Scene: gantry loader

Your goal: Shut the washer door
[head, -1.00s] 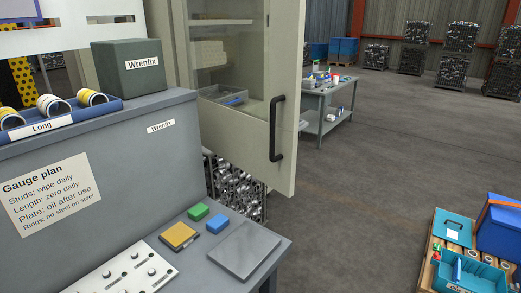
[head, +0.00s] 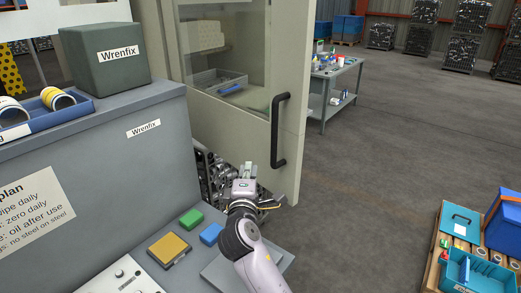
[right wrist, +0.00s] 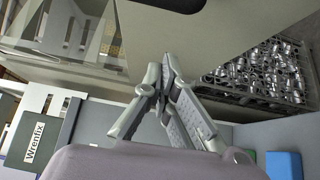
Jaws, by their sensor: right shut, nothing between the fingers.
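The washer door (head: 290,60) is a beige panel with a window, standing open beside the grey bench. Its black upright handle (head: 280,132) faces me on the right part of the panel. My right gripper (head: 248,166) is in front of the lower part of the door, left of and below the handle. It is shut and empty, and I cannot tell whether it touches the panel. In the right wrist view, the shut fingers (right wrist: 168,66) point toward the beige door panel (right wrist: 185,28). My left gripper is not in view.
A grey bench cabinet (head: 120,150) stands at left with a Wrenfix box (head: 105,75). Green (head: 191,218), yellow (head: 169,249) and blue (head: 211,233) blocks lie below my arm's left. A wire basket of metal parts (right wrist: 262,72) is behind the door.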

